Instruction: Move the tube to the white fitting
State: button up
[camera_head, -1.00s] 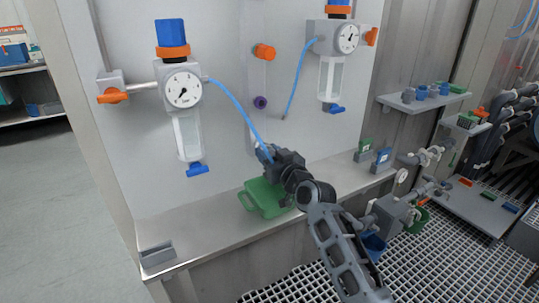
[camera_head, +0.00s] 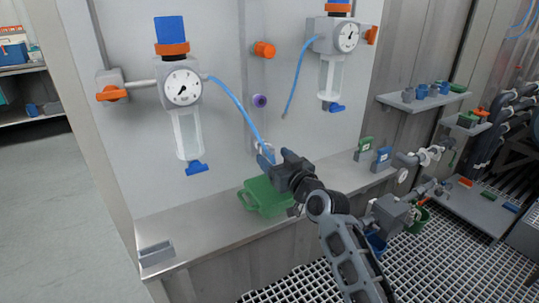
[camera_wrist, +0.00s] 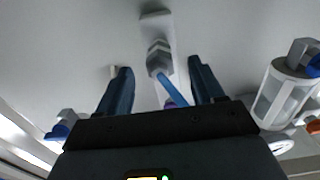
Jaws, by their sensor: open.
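The blue tube (camera_head: 236,105) runs from the left vessel's gauge block down to a pale grey-white fitting (camera_head: 268,149) low on the wall strip. In the wrist view, the tube (camera_wrist: 174,84) meets the end of the hexagonal fitting (camera_wrist: 158,58); how deeply it is seated is unclear. My gripper (camera_head: 273,155) is open in front of the fitting. In the wrist view, its two dark blue fingers (camera_wrist: 160,74) stand apart on either side of the tube and fitting, touching neither visibly. In the head view, my gripper partly hides the fitting.
A purple fitting (camera_head: 260,101) and an orange fitting (camera_head: 264,49) sit higher on the strip. A second blue tube (camera_head: 296,76) hangs from the right vessel. A green container (camera_head: 265,197) stands on the bench below my gripper.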

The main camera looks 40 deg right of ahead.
jog(key=shift+v, duration=1.9)
jog(key=s+a+f+g+y+p, duration=0.1)
jog(key=s+a+f, duration=0.3)
jog(key=s+a, duration=0.5)
jog(key=s+a+f+g+p, duration=0.1)
jog(key=s+a+f, duration=0.3)
jog(key=s+a, duration=0.55)
jog(key=s+a+r+n+y, duration=0.1)
jog(key=s+r, duration=0.3)
jog(key=s, duration=0.6)
jog(key=s+a+r+n+y+p, duration=0.1)
jog(key=s+a+r+n+y, duration=0.1)
jog(key=s, duration=0.9)
notch_tip(320, 180, up, 3)
jog(key=shift+s+a+f+g+y, duration=0.15)
jog(key=shift+a+g+y, duration=0.25)
jog(key=shift+a, duration=0.7)
